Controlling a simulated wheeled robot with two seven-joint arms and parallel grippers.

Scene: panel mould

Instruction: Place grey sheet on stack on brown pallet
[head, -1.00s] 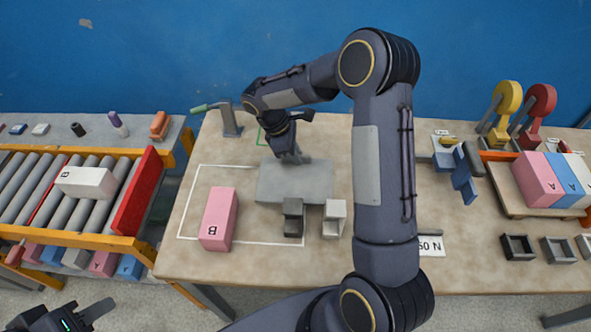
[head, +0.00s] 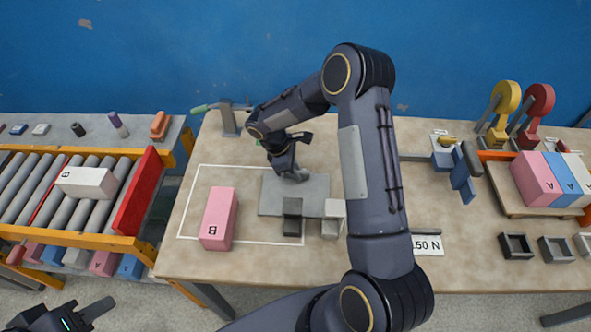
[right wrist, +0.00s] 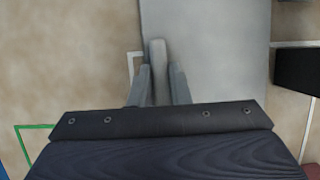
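The grey sheet (head: 315,187) is a flat rectangle over the table's left half; it fills the upper middle of the right wrist view (right wrist: 225,50). My right gripper (head: 290,174) is at its far edge. In the right wrist view its two fingers (right wrist: 160,85) close around a light grey upright bar on the sheet. Whether the sheet touches the table is not clear. My left gripper (head: 85,316) is at the bottom left, partly cut off.
A black block (head: 292,222) and a light grey block (head: 333,225) stand at the sheet's near edge. A pink block B (head: 217,220) lies to its left. A roller conveyor (head: 75,175) is at the left.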

